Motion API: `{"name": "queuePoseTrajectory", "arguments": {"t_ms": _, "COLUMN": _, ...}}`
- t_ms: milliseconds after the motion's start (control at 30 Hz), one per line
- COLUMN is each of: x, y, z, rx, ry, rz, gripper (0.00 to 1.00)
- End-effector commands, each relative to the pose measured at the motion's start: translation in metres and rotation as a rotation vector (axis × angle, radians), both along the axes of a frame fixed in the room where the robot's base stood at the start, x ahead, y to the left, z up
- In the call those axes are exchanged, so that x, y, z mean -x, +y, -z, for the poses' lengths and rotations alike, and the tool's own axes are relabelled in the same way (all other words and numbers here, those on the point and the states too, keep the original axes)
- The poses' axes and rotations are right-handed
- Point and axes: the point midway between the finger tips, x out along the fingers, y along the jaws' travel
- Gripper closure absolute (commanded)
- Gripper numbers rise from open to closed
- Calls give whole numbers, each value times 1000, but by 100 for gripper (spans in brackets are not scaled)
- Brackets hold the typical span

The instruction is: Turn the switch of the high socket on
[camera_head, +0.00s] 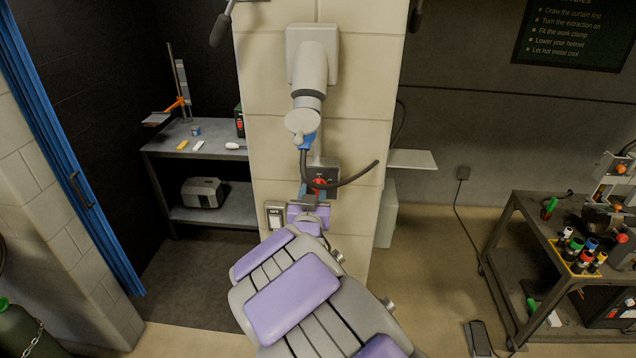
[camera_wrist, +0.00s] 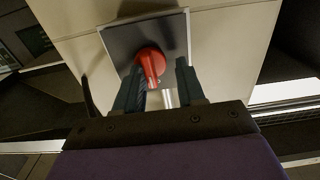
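A red rotary switch (camera_head: 319,184) sits on a dark plate on the pale block pillar. In the wrist view the red knob (camera_wrist: 151,64) stands on its grey plate (camera_wrist: 122,39), its handle pointing down and slightly right. My gripper (camera_head: 315,190) is open in front of it; in the wrist view its two dark fingers (camera_wrist: 159,70) are apart. The knob shows between the fingertips, nearer the left one; I cannot tell whether they touch. Above the switch is a grey socket housing (camera_head: 310,62) with a blue connector (camera_head: 308,140) and a dark cable (camera_head: 350,177) below it.
A small switch box (camera_head: 275,215) is on the pillar left of my gripper. A grey bench (camera_head: 215,148) stands in the left booth, beside a blue curtain (camera_head: 70,150). A dark cart (camera_head: 530,225) with several bottles stands right. Floor between pillar and cart is mostly clear.

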Motion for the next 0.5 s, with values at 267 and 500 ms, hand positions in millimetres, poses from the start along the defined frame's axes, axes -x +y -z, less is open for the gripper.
{"name": "queuePoseTrajectory", "arguments": {"t_ms": 267, "x": -1, "y": -1, "z": 1, "rx": -1, "ry": 2, "rz": 1, "gripper": 61}}
{"name": "queuePoseTrajectory", "arguments": {"t_ms": 500, "x": -2, "y": 3, "z": 2, "rx": 1, "ry": 2, "rz": 1, "gripper": 77}}
